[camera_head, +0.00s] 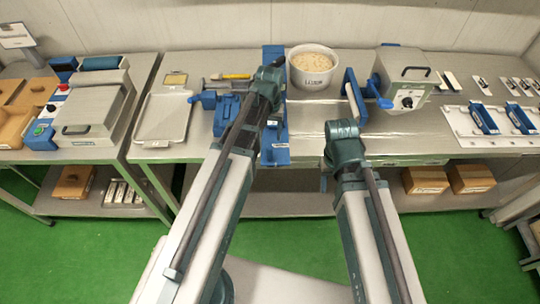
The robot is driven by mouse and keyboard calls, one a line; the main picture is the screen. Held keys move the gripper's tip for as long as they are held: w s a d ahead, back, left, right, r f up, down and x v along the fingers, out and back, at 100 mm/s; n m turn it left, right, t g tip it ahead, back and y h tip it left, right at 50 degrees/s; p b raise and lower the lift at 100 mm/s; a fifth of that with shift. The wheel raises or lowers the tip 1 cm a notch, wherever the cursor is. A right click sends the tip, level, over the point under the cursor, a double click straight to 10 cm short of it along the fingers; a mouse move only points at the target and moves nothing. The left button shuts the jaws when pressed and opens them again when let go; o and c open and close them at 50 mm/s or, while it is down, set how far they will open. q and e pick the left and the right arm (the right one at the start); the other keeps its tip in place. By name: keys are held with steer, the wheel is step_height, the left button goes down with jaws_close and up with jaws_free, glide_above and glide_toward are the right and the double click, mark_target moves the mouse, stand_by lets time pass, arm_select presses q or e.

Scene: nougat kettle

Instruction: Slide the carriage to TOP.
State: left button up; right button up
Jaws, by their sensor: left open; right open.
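A blue upright rail or plate (274,150) stands at the middle of the bench, partly covered by my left arm. A blue block with a side knob (227,108), which looks like the carriage, sits just left of it; I cannot tell how it joins the rail. No TOP mark is readable. My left gripper (270,76) is at the upper part of the rail, open, its fingertips mostly hidden by the wrist; contact cannot be told. My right gripper (342,130) is open, right of the rail over the bench's front, its fingers hardly visible.
A white tub of pale crumbs (313,68) stands behind, between the grippers. A grey machine with a blue plate and handle (404,82) is to the right. A metal tray (163,118) lies left. A white board with blue holders (492,122) is far right.

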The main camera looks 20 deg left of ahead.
mark_target(270, 153)
arm_select(q)
step_height(270, 153, down, 12)
steer(key=b, duration=1.1)
steer(key=shift+r, duration=0.1)
jaws_close()
stand_by(0.7)
